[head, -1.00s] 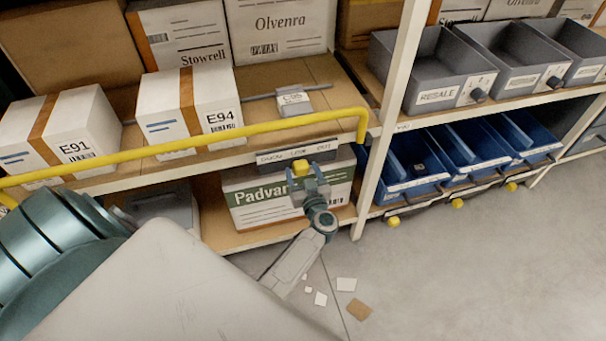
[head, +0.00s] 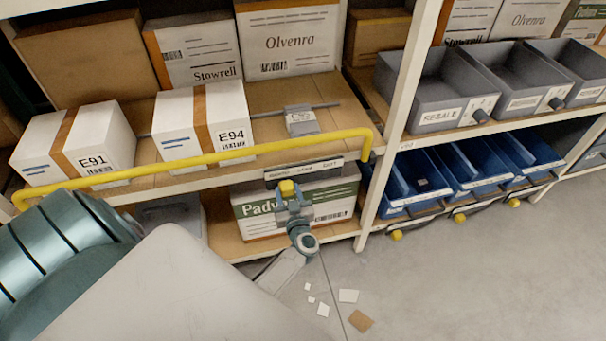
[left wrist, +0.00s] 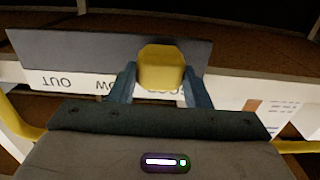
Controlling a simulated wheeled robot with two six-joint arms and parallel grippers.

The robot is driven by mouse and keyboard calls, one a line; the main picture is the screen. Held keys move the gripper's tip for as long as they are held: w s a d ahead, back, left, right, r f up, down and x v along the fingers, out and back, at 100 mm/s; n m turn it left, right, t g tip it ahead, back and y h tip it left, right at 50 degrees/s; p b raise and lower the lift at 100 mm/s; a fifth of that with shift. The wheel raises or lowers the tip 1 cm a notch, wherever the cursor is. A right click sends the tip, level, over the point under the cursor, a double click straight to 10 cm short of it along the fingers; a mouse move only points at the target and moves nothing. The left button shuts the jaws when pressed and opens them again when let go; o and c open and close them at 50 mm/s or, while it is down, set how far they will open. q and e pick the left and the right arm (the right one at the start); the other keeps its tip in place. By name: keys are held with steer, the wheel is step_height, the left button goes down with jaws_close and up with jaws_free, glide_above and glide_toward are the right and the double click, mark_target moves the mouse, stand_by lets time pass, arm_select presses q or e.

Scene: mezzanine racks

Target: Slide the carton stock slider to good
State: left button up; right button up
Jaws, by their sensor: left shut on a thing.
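The carton stock slider has a yellow knob (head: 288,187) in front of a grey and white label strip (head: 330,166) on the shelf's front edge. The strip's blurred words seem to run GOOD, LOW, OUT from left to right in the head view. My left gripper (head: 290,203) is shut on the knob, which is left of the strip's middle, near the GOOD word. In the left wrist view the knob (left wrist: 161,68) sits between the blue fingers, and the strip (left wrist: 60,81) reads upside down, OUT at left; the fingers partly cover the other words. My right gripper is not in view.
A yellow rail (head: 200,160) runs along the shelf front above my left gripper. Cartons E91 (head: 75,145) and E94 (head: 203,125) stand behind it. A Padvar-marked carton (head: 335,205) is on the lower shelf. A white upright (head: 385,180) stands to the right, before blue bins (head: 410,190).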

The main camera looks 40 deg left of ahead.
arm_select(q)
steer(key=shift+s+a+r, duration=0.15)
steer(key=shift+s+a, duration=0.3)
steer(key=shift+s, duration=0.1)
steer(key=shift+s+a+p, duration=0.15)
steer(key=shift+s+p, duration=0.05)
steer(key=shift+p, duration=0.1)
steer(key=shift+f, duration=0.2)
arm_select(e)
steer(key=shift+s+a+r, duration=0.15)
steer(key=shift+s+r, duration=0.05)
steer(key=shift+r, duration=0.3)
arm_select(q)
steer(key=o, duration=1)
steer(key=shift+c, duration=0.2)
steer(key=o, duration=0.4)
steer(key=shift+s+a, duration=0.1)
steer(key=shift+s, duration=0.05)
